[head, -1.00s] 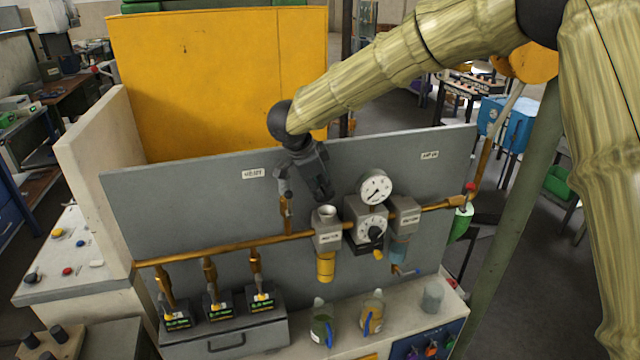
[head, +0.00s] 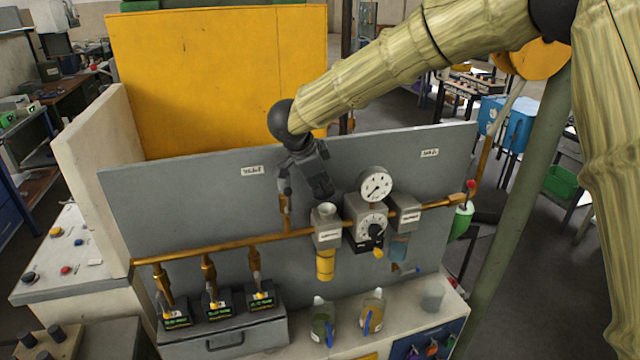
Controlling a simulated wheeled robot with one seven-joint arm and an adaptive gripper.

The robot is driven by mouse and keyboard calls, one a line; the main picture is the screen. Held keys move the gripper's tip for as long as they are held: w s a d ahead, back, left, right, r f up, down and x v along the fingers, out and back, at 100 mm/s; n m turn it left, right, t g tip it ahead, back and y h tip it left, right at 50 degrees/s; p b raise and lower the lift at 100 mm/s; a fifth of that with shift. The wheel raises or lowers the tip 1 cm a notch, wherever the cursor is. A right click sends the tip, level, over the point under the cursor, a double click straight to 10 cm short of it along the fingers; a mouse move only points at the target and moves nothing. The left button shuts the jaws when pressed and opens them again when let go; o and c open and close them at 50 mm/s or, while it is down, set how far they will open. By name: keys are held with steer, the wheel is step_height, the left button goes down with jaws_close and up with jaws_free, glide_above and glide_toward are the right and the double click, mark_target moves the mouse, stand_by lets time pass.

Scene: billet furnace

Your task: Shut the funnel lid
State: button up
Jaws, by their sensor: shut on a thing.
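The pale funnel (head: 325,212) sits on top of a grey block on the brass pipe, above a yellow bowl (head: 325,265). Its round mouth shows open from above. My gripper (head: 304,190) hangs just above and left of the funnel, close to the grey panel, with its dark fingers pointing down. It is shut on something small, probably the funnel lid. The lid cannot be made out, as the dark fingers and hand hide the spot.
A round gauge (head: 375,184) and a regulator dial (head: 370,226) stand right of the funnel. The brass pipe (head: 225,249) runs along the grey panel (head: 150,205). Two bottles with blue parts (head: 322,322) (head: 372,312) and a clear cup (head: 433,297) stand on the bench below.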

mark_target(326, 194)
steer(key=shift+s+d+f+m+t+y+b, duration=0.2)
steer(key=shift+s+t+b, duration=0.4)
steer(key=shift+b, duration=1.5)
steer(key=shift+s+d+f+m+t+y+b, duration=0.1)
steer(key=shift+s+f+m+t+y+b, duration=0.15)
steer(key=shift+t+b, duration=1.3)
steer(key=shift+s+d+f+m+t+y+b, duration=0.15)
steer(key=shift+s+f+b, duration=0.25)
steer(key=shift+b, duration=2.3)
steer(key=t+b, duration=0.1)
steer(key=b, duration=0.2)
steer(key=s+t+b, duration=0.1)
steer(key=b, duration=0.3)
steer(key=f+t+b, duration=0.1)
steer(key=b, duration=0.2)
steer(key=shift+s+d+m, duration=0.25)
steer(key=shift+m, duration=0.15)
steer(key=shift+s+f+t+b, duration=0.1)
steer(key=shift+t+b, duration=0.3)
steer(key=shift+b, duration=0.7)
steer(key=shift+s+t+y+b, duration=0.1)
steer(key=shift+t+y+b, duration=0.25)
steer(key=shift+b, duration=0.7)
steer(key=o, duration=0.9)
steer(key=shift+v, duration=4)
steer(key=shift+c, duration=0.2)
